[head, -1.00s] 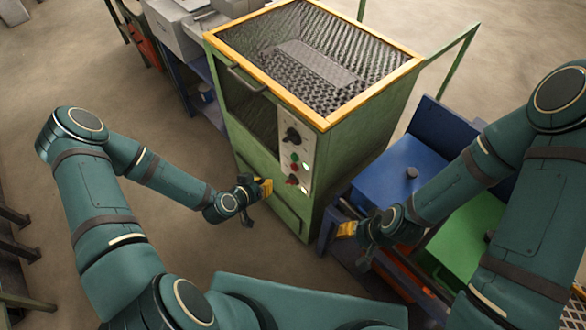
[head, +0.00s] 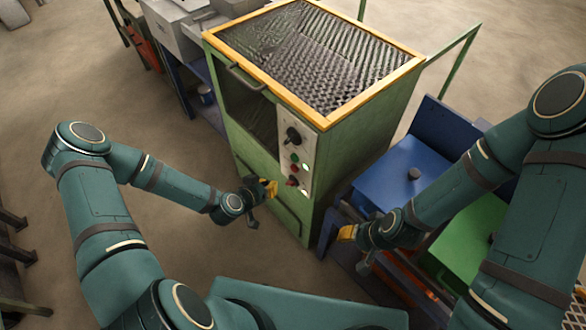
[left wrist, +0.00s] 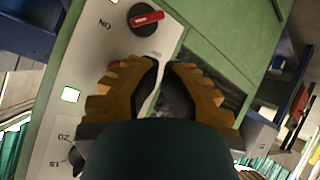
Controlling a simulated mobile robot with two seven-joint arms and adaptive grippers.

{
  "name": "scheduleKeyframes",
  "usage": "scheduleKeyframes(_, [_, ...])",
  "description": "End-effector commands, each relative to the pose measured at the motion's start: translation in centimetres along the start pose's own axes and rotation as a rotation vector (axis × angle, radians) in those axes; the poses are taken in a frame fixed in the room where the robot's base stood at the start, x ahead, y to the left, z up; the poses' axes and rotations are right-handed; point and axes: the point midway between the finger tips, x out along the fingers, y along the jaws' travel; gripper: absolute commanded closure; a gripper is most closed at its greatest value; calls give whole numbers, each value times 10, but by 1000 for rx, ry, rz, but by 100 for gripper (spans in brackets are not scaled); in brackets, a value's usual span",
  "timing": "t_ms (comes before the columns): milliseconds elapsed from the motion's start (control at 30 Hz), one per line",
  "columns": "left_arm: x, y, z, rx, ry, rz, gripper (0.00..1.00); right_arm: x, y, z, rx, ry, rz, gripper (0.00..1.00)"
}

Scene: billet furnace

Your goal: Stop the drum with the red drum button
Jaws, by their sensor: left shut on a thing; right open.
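The green machine (head: 350,160) has a pale control panel (head: 300,130) on its front corner. A small red button (head: 294,168) sits below a green button (head: 295,158) on it. In the left wrist view a bit of red, likely that button (left wrist: 115,65), shows beside one finger. My left gripper (head: 271,189) is just in front of the panel's lower part, its yellow fingers (left wrist: 160,65) brought together over the panel. My right gripper (head: 347,233) is open, low beside the blue bench.
A red-handled switch (left wrist: 147,17) and a lit white lamp (left wrist: 70,95) are close to the left fingers. A black knob (head: 293,136) is higher on the panel. Blue (head: 395,180) and green (head: 468,235) surfaces stand to the right.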

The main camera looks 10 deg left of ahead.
Motion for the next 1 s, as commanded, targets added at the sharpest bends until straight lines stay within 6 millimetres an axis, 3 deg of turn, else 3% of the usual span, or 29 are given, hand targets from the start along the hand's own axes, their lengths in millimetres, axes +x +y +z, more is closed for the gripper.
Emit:
scheduleKeyframes(400, [37, 20, -19, 2, 0, 2, 100, 2, 1, 0, 0, 0, 0, 53])
scheduleKeyframes(1000, [42, 23, -22, -1, -1, 1, 100, 3, 1, 0, 0, 1, 0, 53])
